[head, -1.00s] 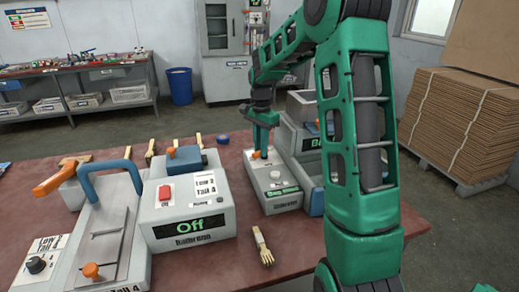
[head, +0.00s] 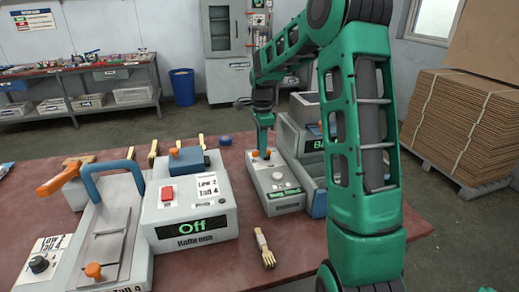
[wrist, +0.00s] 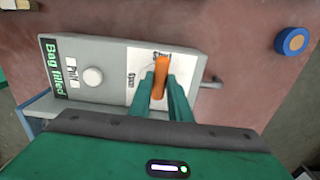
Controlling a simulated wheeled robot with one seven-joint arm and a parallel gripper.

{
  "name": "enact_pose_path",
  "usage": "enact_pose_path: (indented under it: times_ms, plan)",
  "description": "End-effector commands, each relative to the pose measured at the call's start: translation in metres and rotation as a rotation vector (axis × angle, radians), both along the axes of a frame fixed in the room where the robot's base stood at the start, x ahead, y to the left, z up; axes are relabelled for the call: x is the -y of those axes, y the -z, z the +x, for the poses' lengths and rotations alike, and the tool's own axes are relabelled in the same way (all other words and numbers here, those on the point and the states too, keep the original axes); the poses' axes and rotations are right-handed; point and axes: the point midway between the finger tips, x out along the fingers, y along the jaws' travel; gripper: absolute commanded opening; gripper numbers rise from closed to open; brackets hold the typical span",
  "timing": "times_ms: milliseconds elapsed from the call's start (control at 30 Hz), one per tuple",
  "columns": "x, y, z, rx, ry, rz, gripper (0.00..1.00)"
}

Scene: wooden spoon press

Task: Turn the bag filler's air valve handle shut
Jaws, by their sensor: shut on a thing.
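The bag filler's control box (head: 277,184) is light grey and stands on the table, right of centre in the head view. It also shows in the wrist view (wrist: 112,58), with a green-lettered "Bag filled" display (wrist: 53,65). The orange air valve handle (wrist: 160,76) sits on a white label with a drawn arc. It points toward the label's upper edge in the wrist view; the word there is partly covered, and "Open" shows to its left. My gripper (wrist: 162,90) is shut on the handle from above. In the head view my gripper (head: 263,148) partly hides the handle (head: 255,154).
A round white knob (wrist: 93,77) is beside the handle on the box. A blue roll with an orange centre (wrist: 291,42) lies on the table nearby. The larger grey machine (head: 300,135) stands close behind the box. The press with "Off" display (head: 190,228) is to the left.

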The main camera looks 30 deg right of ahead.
Motion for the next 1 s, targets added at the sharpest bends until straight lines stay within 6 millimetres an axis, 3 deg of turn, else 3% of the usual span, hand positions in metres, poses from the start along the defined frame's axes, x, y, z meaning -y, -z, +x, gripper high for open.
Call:
enact_pose_path:
  times_ms: [267,300,367,400,767,1000]
  plan:
    - [-0.004,-0.003,0.006,0.016,-0.01,0.0,0.0]
    - [-0.004,-0.003,0.006,0.016,-0.01,0.0,0.19]
    - [-0.004,-0.003,0.006,0.015,-0.01,0.001,0.34]
    - [-0.003,-0.003,0.005,0.014,-0.008,0.0,0.36]
    - [0.0,-0.006,0.003,0.007,-0.002,-0.001,0.36]
    - [-0.001,-0.043,0.004,0.01,-0.003,-0.003,0.36]
